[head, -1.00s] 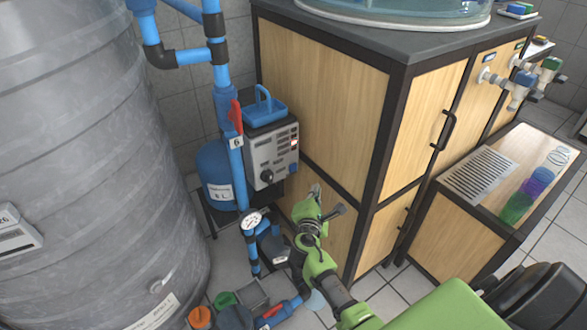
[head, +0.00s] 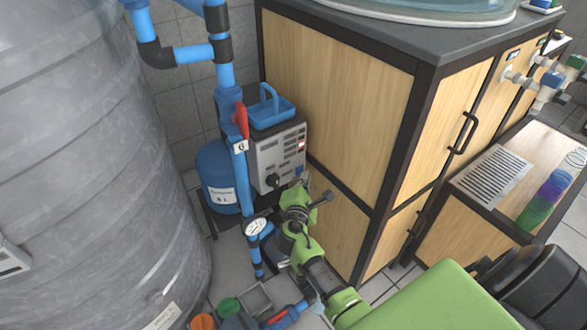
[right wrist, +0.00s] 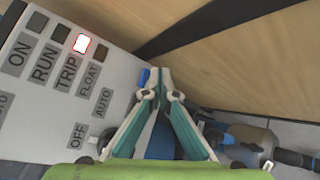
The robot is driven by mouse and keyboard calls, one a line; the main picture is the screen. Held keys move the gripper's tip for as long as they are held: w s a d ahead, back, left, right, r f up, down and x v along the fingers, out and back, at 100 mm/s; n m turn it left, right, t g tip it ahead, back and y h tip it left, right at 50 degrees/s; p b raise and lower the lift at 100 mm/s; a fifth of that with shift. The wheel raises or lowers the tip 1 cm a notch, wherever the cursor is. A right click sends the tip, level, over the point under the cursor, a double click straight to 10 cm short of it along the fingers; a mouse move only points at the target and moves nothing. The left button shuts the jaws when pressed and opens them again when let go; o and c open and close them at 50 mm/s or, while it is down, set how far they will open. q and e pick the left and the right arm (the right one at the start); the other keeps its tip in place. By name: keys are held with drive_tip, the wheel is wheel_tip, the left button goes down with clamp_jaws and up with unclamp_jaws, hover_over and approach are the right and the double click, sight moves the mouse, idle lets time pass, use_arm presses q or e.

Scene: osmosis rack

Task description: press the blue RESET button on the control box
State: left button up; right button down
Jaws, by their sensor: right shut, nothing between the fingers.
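The grey control box (head: 264,158) stands beside the blue pipe in the head view. In the right wrist view its face (right wrist: 50,110) carries the labels ON, RUN, TRIP, FLOAT, AUTO and OFF. The lamp at TRIP (right wrist: 82,43) glows white with a red rim. A small blue button (right wrist: 144,76) shows just left of my fingertips; its label is not visible. My right gripper (right wrist: 161,73) is shut and empty, its tips close beside the button. I cannot tell whether they touch. In the head view, my right gripper (head: 302,181) is below the box's lower right corner. My left gripper is out of view.
A wooden cabinet (head: 340,90) rises close to the right of the box. A blue pipe with a red lever (head: 241,120) stands in front on the left. A blue tray (head: 270,112) sits on top of the box. A large grey tank (head: 90,170) fills the left.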

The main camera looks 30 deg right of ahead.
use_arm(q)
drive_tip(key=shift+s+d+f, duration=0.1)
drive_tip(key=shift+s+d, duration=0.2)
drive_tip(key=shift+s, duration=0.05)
use_arm(e)
drive_tip(key=shift+s+d, duration=0.1)
drive_tip(key=shift+d, duration=0.1)
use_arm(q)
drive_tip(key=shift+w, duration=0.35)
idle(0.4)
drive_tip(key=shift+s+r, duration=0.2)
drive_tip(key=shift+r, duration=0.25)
use_arm(e)
drive_tip(key=shift+w, duration=0.5)
